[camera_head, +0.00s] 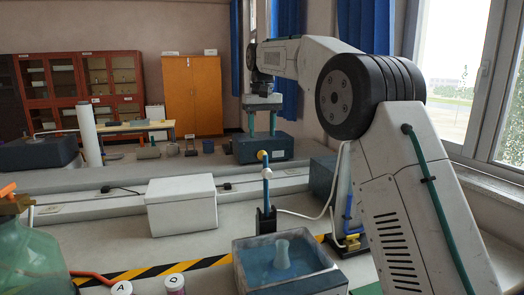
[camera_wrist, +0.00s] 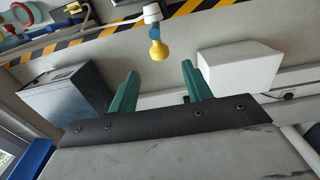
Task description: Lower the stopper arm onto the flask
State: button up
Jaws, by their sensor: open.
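The likely stopper arm (camera_head: 266,185) is a slim blue post standing upright on a black base, with a white joint and a yellow ball at its top. In the wrist view its yellow ball (camera_wrist: 158,50) lies just beyond the fingertips, roughly centred between them. My gripper (camera_head: 262,128) has its two teal fingers apart and empty, above and behind the ball in the head view. It also shows open in the wrist view (camera_wrist: 160,70); no contact is visible. A pale flask-shaped object (camera_head: 283,255), probably the flask, stands in a blue tray (camera_head: 312,285) at front centre.
A white box (camera_head: 182,207) stands left of the post. A dark blue box (camera_head: 278,148) sits behind it. A large green glass vessel (camera_head: 30,255) is at front left, near small labelled vials (camera_head: 175,284). Brass-and-blue tubing (camera_head: 350,240) stands right of the tray.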

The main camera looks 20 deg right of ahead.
notch_tip(320, 180, down, 7)
dwell(0.3)
grip_shut()
jog(key=shift+s, duration=0.1)
